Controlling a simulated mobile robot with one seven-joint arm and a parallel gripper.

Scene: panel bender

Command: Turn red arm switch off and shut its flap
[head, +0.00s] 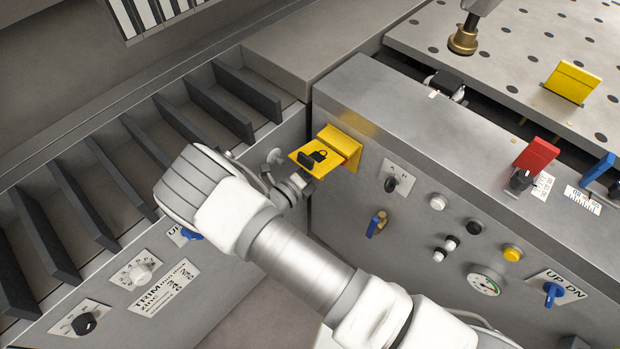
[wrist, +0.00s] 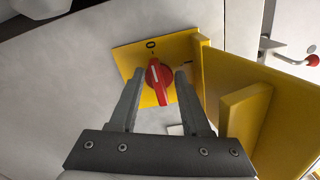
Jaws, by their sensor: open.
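A raised red flap (head: 537,153) stands on the machine's top ledge at the right of the head view. A small dark switch (head: 520,180) sits at its foot with a white label beside it; its lever position is too small to tell. My gripper (head: 284,172) is well to the left of it, beside an open yellow lock-marked cover (head: 309,159). In the wrist view my gripper (wrist: 158,76) is open, its fingers on either side of a red rotary knob (wrist: 159,84) on a yellow plate (wrist: 126,52). The knob's white mark points up towards 0. Contact cannot be told.
A blue flap (head: 600,166) and a yellow flap (head: 571,82) stand near the red one. A brass-tipped tool (head: 463,41) hangs over the perforated table (head: 510,45).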

